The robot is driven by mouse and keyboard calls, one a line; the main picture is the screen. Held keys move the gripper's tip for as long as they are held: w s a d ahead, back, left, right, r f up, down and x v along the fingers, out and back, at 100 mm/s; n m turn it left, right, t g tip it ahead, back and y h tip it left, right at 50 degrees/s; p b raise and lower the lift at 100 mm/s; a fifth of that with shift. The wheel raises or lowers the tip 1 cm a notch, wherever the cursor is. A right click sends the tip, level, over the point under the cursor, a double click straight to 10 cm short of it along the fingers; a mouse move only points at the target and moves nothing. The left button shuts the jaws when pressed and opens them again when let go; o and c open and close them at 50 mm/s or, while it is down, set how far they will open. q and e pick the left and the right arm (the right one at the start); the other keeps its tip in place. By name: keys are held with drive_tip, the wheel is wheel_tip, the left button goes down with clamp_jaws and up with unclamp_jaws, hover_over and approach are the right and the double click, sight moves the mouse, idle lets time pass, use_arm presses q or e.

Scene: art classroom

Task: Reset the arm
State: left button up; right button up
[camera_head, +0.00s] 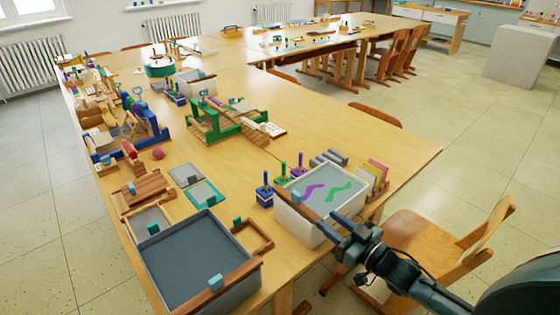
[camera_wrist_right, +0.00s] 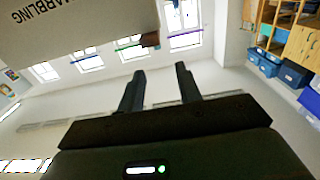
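My right arm comes in from the lower right in the head view. Its gripper (camera_head: 343,226) is beside the near right side of a white tub (camera_head: 296,222) with purple and green swirls in it. I cannot tell in the head view whether it touches the tub. In the right wrist view the two fingers of the right gripper (camera_wrist_right: 160,70) stand apart with nothing between them. The tub's wall, with upside-down lettering "MARBLING" (camera_wrist_right: 42,40), fills the upper left there. My left gripper is not in view.
A grey-filled tray (camera_head: 190,262) stands at the table's near end. Pegged stands (camera_head: 264,194), a green wooden frame (camera_head: 215,128) and a blue rack (camera_head: 150,125) are on the table (camera_head: 330,120). A wooden chair (camera_head: 430,235) stands close to my right arm.

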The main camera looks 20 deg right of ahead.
drive_tip(key=s+a+f+g+h, duration=0.1)
drive_tip(key=s+a+f+g, duration=0.2)
drive_tip(key=s+a+f, duration=0.2)
drive_tip(key=s+a+f+m+g+h, duration=0.1)
drive_tip(key=s+a+f+g, duration=0.2)
drive_tip(key=s+a, duration=0.8)
drive_tip(key=shift+s+f+h, duration=0.4)
drive_tip(key=shift+f, duration=0.55)
drive_tip(key=shift+d, duration=0.15)
